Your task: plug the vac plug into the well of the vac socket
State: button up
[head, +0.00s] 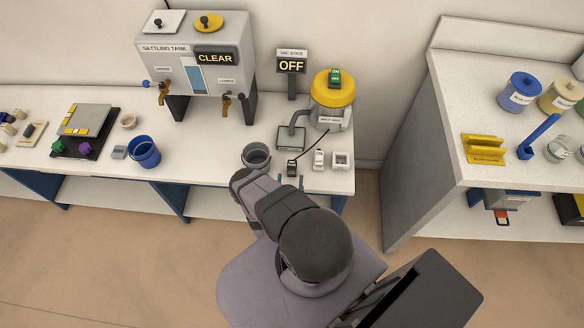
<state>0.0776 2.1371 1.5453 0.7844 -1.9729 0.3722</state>
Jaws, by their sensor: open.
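The vac plug (292,168) seems to be the small dark block at the end of a thin black cord, near the front edge of the white bench. The vac socket (341,160) seems to be the pale box with a dark recess to its right; I cannot see into its well clearly. My gripper (291,181) is open just in front of the plug, with small fingertips showing past my arm. Whether the fingers touch the plug cannot be told. My arm hides most of the gripper.
A white switch-like block (318,159) stands between plug and socket. The yellow-lidded vacuum canister (332,98) and its grey hose stand behind. An OFF sign (291,66) and the settling tank (200,60) are at the back.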

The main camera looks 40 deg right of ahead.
aim_at(292, 170)
jog(key=shift+p+x, duration=0.3)
jog(key=shift+x, duration=0.5)
jog(key=shift+f+p+x, duration=0.2)
jog(key=shift+p+x, duration=0.2)
jog(key=shift+x, duration=1.4)
jog(key=shift+c, duration=0.2)
jog(key=c, duration=1.1)
